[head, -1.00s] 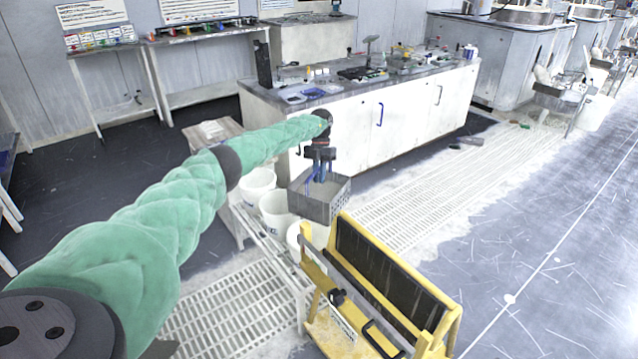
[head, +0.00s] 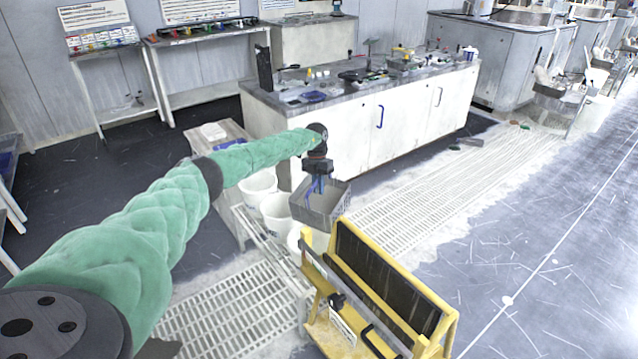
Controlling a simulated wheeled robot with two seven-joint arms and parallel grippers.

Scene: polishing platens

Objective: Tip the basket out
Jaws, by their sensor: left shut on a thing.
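My left gripper (head: 317,184) hangs at the end of the green-sleeved arm and is shut on the grey basket (head: 318,217). The basket is an open-topped box with perforated walls. It hangs roughly level in the air above and beside the white buckets, behind the yellow cart. Something blue shows at the gripper, between the fingers and the basket; I cannot tell what it is. The light inside of the basket shows in part, and I cannot tell whether anything lies in it. My right gripper is not in view.
White buckets (head: 274,212) stand on a low rack under and left of the basket. A yellow cart (head: 447,330) with a dark panel stands in front. A white cabinet bench (head: 350,150) is behind. Floor grating (head: 425,205) lies clear at the right.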

